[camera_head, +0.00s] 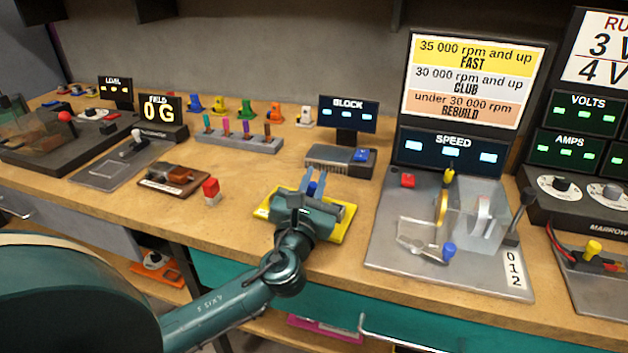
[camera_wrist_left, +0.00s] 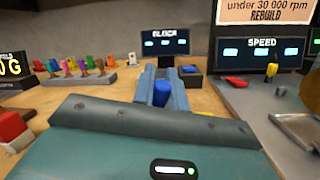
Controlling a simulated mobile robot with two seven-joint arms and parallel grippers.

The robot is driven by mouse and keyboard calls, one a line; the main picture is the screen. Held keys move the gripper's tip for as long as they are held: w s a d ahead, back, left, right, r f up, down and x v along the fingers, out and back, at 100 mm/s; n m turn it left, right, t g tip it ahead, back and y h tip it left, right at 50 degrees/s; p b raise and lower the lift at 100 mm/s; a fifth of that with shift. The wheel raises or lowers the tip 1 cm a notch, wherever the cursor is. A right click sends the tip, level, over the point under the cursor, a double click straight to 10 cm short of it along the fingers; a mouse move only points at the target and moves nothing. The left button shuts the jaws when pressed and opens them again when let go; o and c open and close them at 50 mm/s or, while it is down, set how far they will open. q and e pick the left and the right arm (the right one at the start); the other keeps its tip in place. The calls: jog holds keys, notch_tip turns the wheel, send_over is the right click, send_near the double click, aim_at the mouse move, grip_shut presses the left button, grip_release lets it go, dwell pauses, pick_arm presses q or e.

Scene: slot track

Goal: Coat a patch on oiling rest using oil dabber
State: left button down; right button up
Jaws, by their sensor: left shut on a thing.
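My left gripper (camera_head: 313,178) reaches over a flat yellow tray (camera_head: 345,228) near the bench's front edge, covering much of it. The tray may be the oiling rest; I cannot tell for sure. The gripper is shut on a blue cylindrical piece, likely the oil dabber's handle (camera_head: 313,187). In the left wrist view the blue handle (camera_wrist_left: 161,95) stands between the two fingers (camera_wrist_left: 165,75). The dabber's lower end is hidden, so I cannot tell whether it touches anything. My right gripper is not in view.
A grey ribbed block (camera_head: 330,155) stands behind the gripper under the BLOCK display (camera_head: 348,115). A red-topped bottle (camera_head: 211,190) and a rack of coloured handles (camera_head: 240,141) are left. The SPEED rig (camera_head: 390,250) is close on the right. Bare bench lies left of the tray.

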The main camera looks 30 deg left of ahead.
pick_arm(q)
jog(key=shift+f, duration=0.3)
notch_tip(320, 180, up, 2)
jog(key=shift+p, duration=1.05)
jog(key=shift+r+p, duration=0.7)
jog(key=shift+r, duration=0.05)
jog(key=shift+r+p, duration=0.35)
jog(key=shift+p, duration=0.1)
notch_tip(320, 180, up, 3)
jog(key=p, duration=0.3)
jog(key=shift+r, duration=0.1)
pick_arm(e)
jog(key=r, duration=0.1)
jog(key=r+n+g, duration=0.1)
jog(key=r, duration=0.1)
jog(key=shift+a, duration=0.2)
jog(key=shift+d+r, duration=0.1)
